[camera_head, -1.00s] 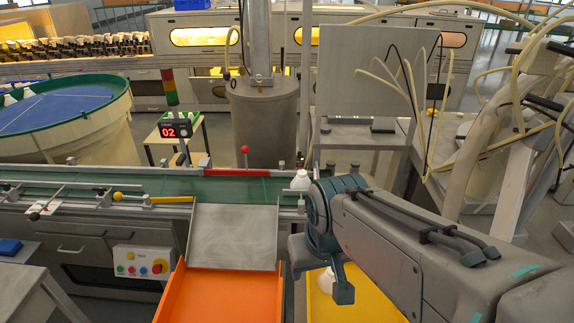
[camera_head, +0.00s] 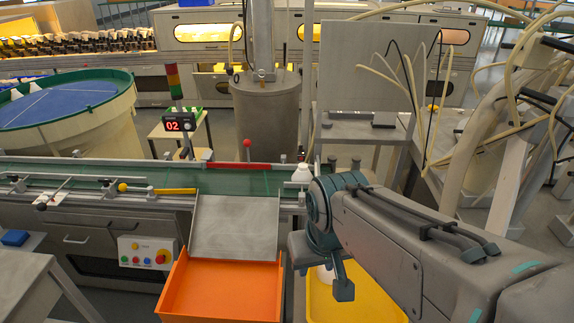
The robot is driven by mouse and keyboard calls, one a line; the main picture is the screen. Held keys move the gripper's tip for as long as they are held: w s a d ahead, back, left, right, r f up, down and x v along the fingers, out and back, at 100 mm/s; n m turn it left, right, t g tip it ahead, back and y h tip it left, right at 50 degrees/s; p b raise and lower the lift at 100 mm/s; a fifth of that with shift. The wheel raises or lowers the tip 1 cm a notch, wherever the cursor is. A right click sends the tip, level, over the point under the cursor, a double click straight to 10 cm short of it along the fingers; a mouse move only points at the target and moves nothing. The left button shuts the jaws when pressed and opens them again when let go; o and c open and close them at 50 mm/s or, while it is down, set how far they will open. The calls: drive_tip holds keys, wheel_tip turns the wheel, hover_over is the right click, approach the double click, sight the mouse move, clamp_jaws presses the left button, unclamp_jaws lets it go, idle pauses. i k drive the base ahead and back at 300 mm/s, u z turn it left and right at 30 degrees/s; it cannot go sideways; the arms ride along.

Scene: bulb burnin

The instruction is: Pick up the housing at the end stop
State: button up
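A white housing (camera_head: 302,173) stands upright on the green conveyor belt (camera_head: 262,183), at the belt's right end by the end stop. My arm comes in from the right and covers part of the belt end just right of the housing. My gripper (camera_head: 342,288) hangs below the arm's wrist, over the yellow bin (camera_head: 372,302), in front of and below the housing. Only part of it shows, and its opening cannot be made out. A white object (camera_head: 325,273) shows beside it at the bin; whether it is held cannot be told.
A grey chute (camera_head: 235,227) slopes from the belt to an empty orange bin (camera_head: 218,290). A red-knobbed lever (camera_head: 247,147) and a yellow bar (camera_head: 175,191) stand along the belt. A display reading 02 (camera_head: 178,122) stands behind it. The belt left of the housing is clear.

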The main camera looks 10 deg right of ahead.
sight(303, 174)
drive_tip(key=k, duration=0.9)
drive_tip(key=u, duration=1.15)
drive_tip(key=i, duration=0.8)
drive_tip(key=z, duration=1.75)
drive_tip(key=i, duration=0.5)
drive_tip(key=u, duration=0.05)
